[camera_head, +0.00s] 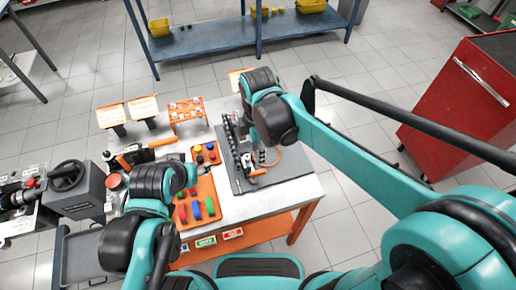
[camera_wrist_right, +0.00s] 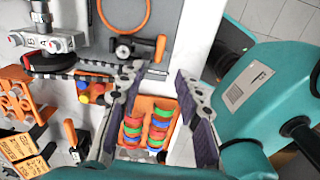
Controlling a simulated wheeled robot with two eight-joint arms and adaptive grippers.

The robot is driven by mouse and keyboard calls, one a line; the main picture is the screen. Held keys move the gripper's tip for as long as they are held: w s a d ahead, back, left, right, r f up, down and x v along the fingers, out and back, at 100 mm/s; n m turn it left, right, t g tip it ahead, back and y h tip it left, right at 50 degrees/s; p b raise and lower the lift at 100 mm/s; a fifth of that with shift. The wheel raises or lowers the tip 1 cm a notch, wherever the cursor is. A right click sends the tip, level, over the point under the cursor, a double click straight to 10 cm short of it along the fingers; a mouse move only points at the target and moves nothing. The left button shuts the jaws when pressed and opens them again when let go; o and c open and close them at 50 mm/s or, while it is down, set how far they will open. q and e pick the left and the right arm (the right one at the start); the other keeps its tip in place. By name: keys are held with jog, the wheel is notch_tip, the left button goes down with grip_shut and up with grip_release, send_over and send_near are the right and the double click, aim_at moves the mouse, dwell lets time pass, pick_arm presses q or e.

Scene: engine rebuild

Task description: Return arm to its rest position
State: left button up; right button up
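My right arm (camera_head: 350,150) reaches in from the right of the head view, its dark wrist over the grey mat (camera_head: 290,165) on the workbench. In the right wrist view my right gripper (camera_wrist_right: 158,80) is open, with its two dark fingers apart and nothing between them. Beyond the fingers lies the orange tray (camera_head: 209,190) with several coloured rings. My left arm (camera_head: 150,205) is bent over the bench left of that tray.
A chain assembly (camera_head: 231,138) and an orange-handled tool (camera_head: 250,162) are close under my right wrist.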

jog(key=shift+r, duration=0.25)
dwell(0.3)
jog(key=s+d+m+t, duration=0.3)
jog(key=d+m, duration=0.6)
jog(key=m, duration=0.1)
jog(key=s+d+r+m+t, duration=0.1)
jog(key=s+d+m+t, duration=0.2)
jog(key=d+m, duration=0.6)
jog(key=shift+s+m+t, duration=0.3)
jog(key=shift+m+t, duration=0.2)
jog(key=shift+m, duration=0.6)
jog(key=shift+r, duration=0.1)
